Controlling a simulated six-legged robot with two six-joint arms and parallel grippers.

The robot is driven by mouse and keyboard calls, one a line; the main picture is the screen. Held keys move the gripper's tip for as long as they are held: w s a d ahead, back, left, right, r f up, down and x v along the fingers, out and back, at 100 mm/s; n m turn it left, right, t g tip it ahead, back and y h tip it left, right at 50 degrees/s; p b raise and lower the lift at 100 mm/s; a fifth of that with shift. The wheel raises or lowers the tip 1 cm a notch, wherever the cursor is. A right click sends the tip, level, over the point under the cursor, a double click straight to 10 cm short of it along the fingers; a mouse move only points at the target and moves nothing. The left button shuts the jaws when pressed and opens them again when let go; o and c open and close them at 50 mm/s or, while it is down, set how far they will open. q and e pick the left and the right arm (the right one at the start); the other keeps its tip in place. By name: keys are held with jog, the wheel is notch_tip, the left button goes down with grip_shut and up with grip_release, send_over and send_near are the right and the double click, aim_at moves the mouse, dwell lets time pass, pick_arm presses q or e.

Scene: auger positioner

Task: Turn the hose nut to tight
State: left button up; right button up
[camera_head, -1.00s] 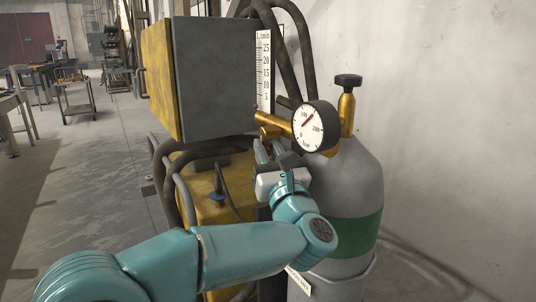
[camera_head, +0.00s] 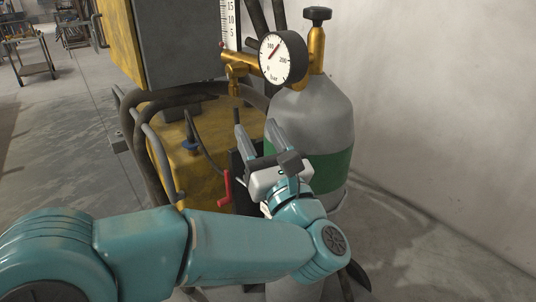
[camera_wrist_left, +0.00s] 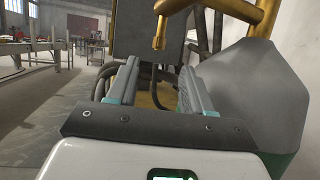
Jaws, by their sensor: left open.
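The brass regulator (camera_head: 245,60) carries a round pressure gauge (camera_head: 283,57) and joins the cylinder's valve. A short brass outlet (camera_head: 235,83) hangs from its left part; it looks like the hose nut's place, but I cannot make out the nut clearly. The outlet also shows at the top of the left wrist view (camera_wrist_left: 159,38). My left gripper (camera_head: 257,129) is open and empty, its fingers pointing up, below and slightly right of the outlet in the head view. In the left wrist view the outlet appears beyond the gap between the fingers (camera_wrist_left: 158,68), apart from them.
The grey gas cylinder (camera_head: 310,116) with a green band stands close to the right of my gripper. A yellow machine (camera_head: 190,150) with dark hoses, a red crank handle (camera_head: 225,190) and a grey box (camera_head: 175,40) stands at left. A pale wall (camera_head: 440,100) is at right.

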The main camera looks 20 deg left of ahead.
pick_arm(q)
jog(key=shift+v, duration=2.15)
